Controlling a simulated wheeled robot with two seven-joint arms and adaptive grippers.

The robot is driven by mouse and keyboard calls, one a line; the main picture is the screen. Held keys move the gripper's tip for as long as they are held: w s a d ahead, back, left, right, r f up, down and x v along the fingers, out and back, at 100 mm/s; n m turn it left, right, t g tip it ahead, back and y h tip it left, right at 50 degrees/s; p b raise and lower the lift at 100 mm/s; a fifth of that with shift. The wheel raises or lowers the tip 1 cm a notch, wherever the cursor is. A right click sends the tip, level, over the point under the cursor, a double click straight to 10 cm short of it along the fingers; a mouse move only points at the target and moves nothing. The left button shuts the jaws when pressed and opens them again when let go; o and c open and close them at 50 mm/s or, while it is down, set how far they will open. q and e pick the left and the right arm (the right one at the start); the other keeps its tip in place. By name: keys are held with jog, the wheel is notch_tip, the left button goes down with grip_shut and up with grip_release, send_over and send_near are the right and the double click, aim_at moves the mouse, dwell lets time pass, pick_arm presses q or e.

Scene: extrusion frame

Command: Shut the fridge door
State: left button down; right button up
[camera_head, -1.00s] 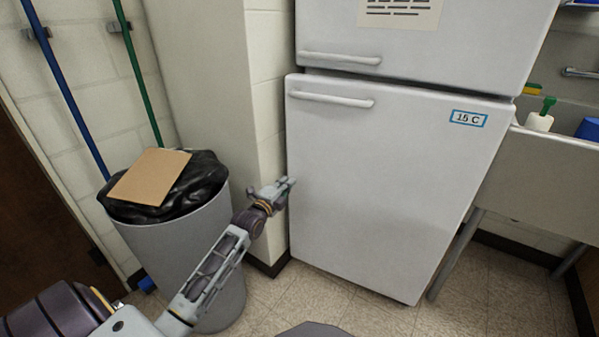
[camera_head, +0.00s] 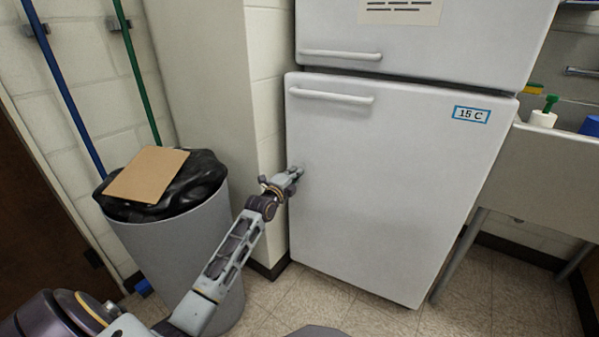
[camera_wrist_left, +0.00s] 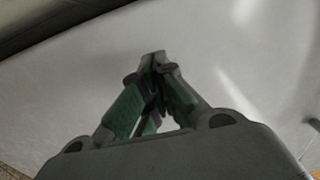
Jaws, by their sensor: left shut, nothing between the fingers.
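The white fridge has an upper door (camera_head: 430,40) and a larger lower door (camera_head: 390,190) with a 15 C label and a bar handle (camera_head: 331,96). Both doors look shut or nearly so; I cannot tell whether a small gap remains at the lower door. My left gripper (camera_head: 297,172) is shut and empty, at the left edge of the lower door's face. In the left wrist view the closed fingers (camera_wrist_left: 158,70) point at the white door surface (camera_wrist_left: 225,60), close to it or touching it. My right gripper is not in view.
A grey bin (camera_head: 190,250) with a black bag and a cardboard piece (camera_head: 147,174) stands left of the fridge, close beside my left arm. A sink (camera_head: 545,180) on legs stands to the right. Tiled floor (camera_head: 345,305) shows in front.

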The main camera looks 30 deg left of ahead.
aim_at(303, 165)
pick_arm(q)
jog(key=shift+w+f+b, duration=0.1)
jog(key=shift+w+b, duration=0.2)
jog(key=shift+w, duration=0.35)
jog(key=shift+w+a+b, duration=0.1)
jog(key=shift+w+b, duration=0.3)
jog(key=shift+w, duration=0.55)
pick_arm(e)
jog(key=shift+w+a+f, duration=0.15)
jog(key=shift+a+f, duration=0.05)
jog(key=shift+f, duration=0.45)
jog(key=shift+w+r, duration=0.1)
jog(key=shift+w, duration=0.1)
pick_arm(q)
jog(key=shift+w, duration=0.1)
